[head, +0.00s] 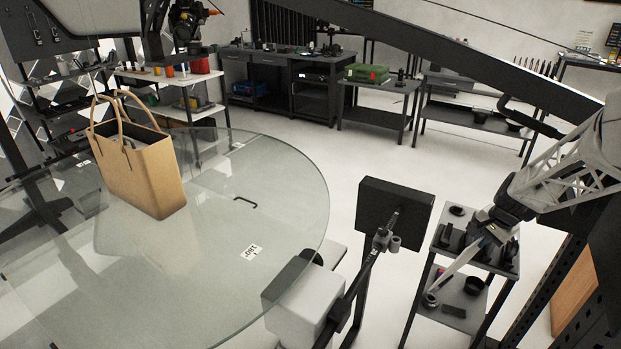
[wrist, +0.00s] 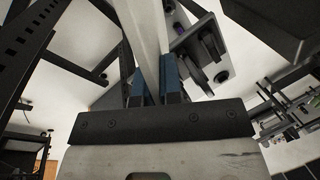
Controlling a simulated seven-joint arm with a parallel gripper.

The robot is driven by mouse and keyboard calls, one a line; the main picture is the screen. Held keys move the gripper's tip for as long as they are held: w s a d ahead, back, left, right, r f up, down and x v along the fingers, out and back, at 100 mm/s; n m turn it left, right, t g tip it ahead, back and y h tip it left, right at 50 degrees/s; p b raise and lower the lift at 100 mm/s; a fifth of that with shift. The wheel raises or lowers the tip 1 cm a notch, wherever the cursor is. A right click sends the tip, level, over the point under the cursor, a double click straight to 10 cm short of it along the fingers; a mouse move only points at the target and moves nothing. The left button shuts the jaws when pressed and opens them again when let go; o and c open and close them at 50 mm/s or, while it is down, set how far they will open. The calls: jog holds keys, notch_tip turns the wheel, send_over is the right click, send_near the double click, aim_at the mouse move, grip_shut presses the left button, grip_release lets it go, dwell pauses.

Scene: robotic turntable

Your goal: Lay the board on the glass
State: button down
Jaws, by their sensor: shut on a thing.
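My gripper (head: 487,238) is at the right in the head view, well right of the glass and above a small dark shelf cart. Its blue fingers (wrist: 154,84) are shut on the board, a pale, thin piece seen nearly edge-on. In the head view the board (head: 455,271) slants down and left from the fingers. In the wrist view the board (wrist: 144,32) runs upward from between them. The round glass (head: 285,190) fills the left of the head view. A tan bag (head: 145,178) with handles stands upright on it.
A black panel (head: 393,217) on a stand and a white box-shaped unit (head: 306,305) stand between my gripper and the glass. The dark cart (head: 467,310) holds small dark items. The glass's front and right areas are mostly bare, with a small black handle-like piece (head: 246,201) and label.

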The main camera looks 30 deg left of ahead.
jog(key=s+a+r+m+t+y, duration=0.1)
jog(key=s+a+r, duration=0.3)
jog(key=r, duration=0.5)
jog(key=s+a+r+m+t, duration=0.1)
jog(key=s+a+r, duration=0.35)
jog(key=r, duration=0.45)
jog(key=s+a+r+m+t+y, duration=0.1)
jog(key=s+a+r, duration=0.35)
jog(key=r, duration=0.55)
jog(key=w+a+r+n+y, duration=0.1)
jog(key=w+a+r, duration=0.15)
jog(key=a, duration=0.95)
jog(key=w+a+r+n+y, duration=0.1)
jog(key=w+a+n+y, duration=0.15)
jog(key=a, duration=0.85)
jog(key=a+y, duration=0.1)
jog(key=a, duration=2.5)
jog(key=shift+s+g, duration=0.35)
jog(key=shift+g, duration=0.05)
jog(key=shift+f+n, duration=0.1)
jog(key=shift+n, duration=0.15)
